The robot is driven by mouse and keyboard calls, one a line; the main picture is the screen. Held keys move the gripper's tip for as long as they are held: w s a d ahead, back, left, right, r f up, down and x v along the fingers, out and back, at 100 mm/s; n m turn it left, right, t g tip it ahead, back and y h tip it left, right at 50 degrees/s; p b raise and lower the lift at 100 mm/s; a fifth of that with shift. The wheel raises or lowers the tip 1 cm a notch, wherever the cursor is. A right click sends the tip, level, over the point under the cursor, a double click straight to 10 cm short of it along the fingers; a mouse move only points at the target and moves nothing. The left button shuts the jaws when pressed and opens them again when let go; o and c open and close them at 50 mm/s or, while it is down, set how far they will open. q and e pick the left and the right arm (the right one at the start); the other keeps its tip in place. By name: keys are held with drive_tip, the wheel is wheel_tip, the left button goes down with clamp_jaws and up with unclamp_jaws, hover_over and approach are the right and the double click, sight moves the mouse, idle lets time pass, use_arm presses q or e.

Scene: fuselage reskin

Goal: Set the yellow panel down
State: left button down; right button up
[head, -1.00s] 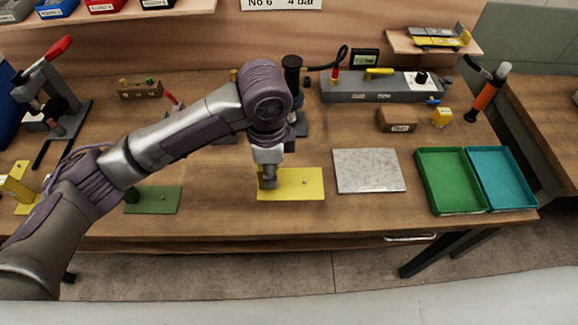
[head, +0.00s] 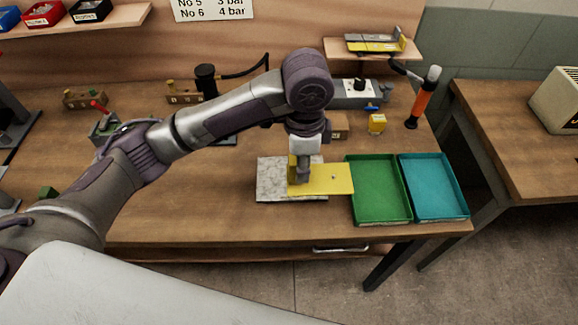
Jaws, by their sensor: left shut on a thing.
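The yellow panel (head: 330,179) is a flat plate with a small dark spot, in the middle of the head view. My left gripper (head: 303,180) points down and is shut on the panel's left part. The panel covers the right part of a grey speckled plate (head: 272,180) and reaches past its right edge to the green tray's left rim. I cannot tell whether it touches the grey plate or hangs just above it. My right gripper is not in view.
A green tray (head: 381,219) and a teal tray (head: 437,216) stand side by side at the table's right end. A small yellow block (head: 377,123) and an orange-handled tool (head: 420,103) are behind them. The table (head: 190,215) is clear in front left.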

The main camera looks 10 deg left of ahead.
use_arm(q)
drive_tip(key=w+a+f, duration=0.2)
drive_tip(key=a, duration=0.1)
drive_tip(key=w+a+f+p, duration=0.1)
drive_tip(key=w+a+f, duration=0.1)
drive_tip(key=a, duration=0.1)
drive_tip(key=w+a+f+p, duration=0.1)
drive_tip(key=a+f, duration=0.1)
drive_tip(key=shift+w+a+f, duration=0.15)
drive_tip(key=shift+w+a, duration=0.25)
wheel_tip(320, 180, down, 4)
drive_tip(key=shift+r+p, duration=0.1)
drive_tip(key=shift+p, duration=0.55)
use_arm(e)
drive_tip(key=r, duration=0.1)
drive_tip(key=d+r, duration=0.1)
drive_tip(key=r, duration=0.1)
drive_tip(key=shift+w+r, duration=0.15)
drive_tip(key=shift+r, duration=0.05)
use_arm(q)
drive_tip(key=shift+f, duration=0.2)
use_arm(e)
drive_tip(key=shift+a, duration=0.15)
use_arm(q)
drive_tip(key=c, duration=0.8)
unclamp_jaws()
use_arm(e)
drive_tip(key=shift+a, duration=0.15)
